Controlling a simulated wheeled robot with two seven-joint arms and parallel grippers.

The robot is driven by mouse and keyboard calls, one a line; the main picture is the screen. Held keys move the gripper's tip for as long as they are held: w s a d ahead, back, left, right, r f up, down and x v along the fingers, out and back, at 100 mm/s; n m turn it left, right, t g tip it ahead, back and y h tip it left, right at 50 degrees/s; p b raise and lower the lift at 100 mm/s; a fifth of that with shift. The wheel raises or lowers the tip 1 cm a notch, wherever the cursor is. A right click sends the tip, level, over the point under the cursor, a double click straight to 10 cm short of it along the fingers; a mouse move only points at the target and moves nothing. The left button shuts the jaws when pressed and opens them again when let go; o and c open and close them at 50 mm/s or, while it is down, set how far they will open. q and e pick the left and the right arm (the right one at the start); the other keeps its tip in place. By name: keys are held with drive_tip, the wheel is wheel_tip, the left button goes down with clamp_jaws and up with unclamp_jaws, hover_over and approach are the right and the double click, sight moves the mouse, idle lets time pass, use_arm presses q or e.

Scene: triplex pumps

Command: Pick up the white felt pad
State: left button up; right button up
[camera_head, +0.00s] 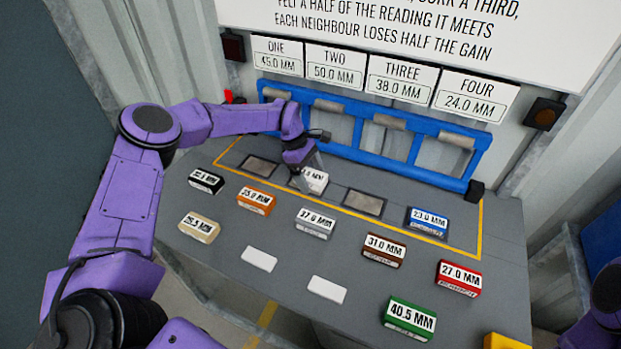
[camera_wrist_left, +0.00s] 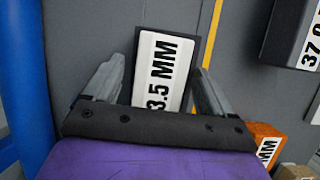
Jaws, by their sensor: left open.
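A white block marked in MM, probably the white felt pad (camera_head: 314,183), sits on a dark plate in the second slot of the yellow-outlined area. Part of its label is hidden by my left gripper (camera_head: 308,172). In the left wrist view the white pad (camera_wrist_left: 157,70) reads "3.5 MM", with its near end hidden behind the gripper body. My left gripper (camera_wrist_left: 155,85) is open, with one finger on each side of the pad; I cannot tell if either touches it. My right gripper is out of view.
An orange block (camera_head: 256,201), a grey block (camera_head: 314,223) and a black block (camera_head: 206,181) stand nearby. Dark plates (camera_head: 259,166) (camera_head: 363,203) on both sides are empty. A blue rail frame (camera_head: 420,175) runs behind. Two blank white rectangles (camera_head: 259,258) (camera_head: 326,290) lie in front.

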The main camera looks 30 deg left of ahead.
use_arm(q)
drive_tip(key=shift+f, duration=0.1)
drive_tip(key=c, duration=1.1)
drive_tip(key=shift+o, duration=0.2)
